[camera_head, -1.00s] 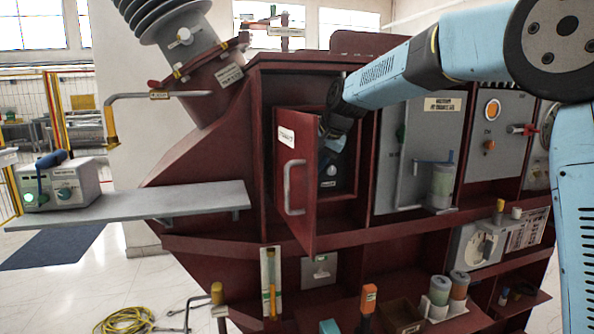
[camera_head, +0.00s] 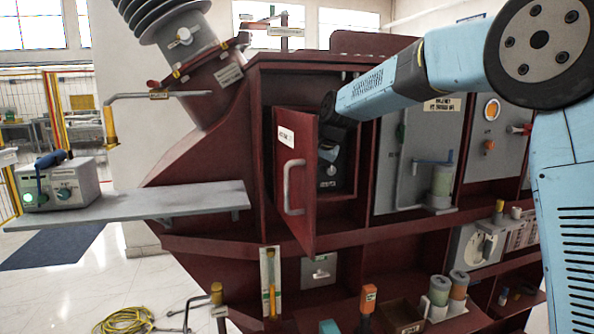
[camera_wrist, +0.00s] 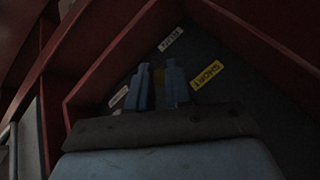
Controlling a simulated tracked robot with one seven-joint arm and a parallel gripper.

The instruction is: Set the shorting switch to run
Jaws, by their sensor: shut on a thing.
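The red cabinet compartment behind the half-open door (camera_head: 296,190) holds a dark switch panel (camera_head: 338,178) with a small round knob and a white label low on it. My gripper (camera_wrist: 158,70) is inside this compartment; in the head view the door and my wrist hide its fingers. In the wrist view its blue fingers are shut on a small yellowish piece, the shorting switch handle (camera_wrist: 159,88), mostly hidden between them. A yellow label reading SHORT (camera_wrist: 208,74) lies right of the fingers. White labels lie above (camera_wrist: 171,39) and left (camera_wrist: 118,97); their text is unclear.
The red compartment walls stand close around my gripper. The door with its grey handle (camera_head: 292,187) stands out to the left of my wrist. A grey panel with a blue lever (camera_head: 432,162) is to the right. A grey shelf (camera_head: 170,205) juts out left.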

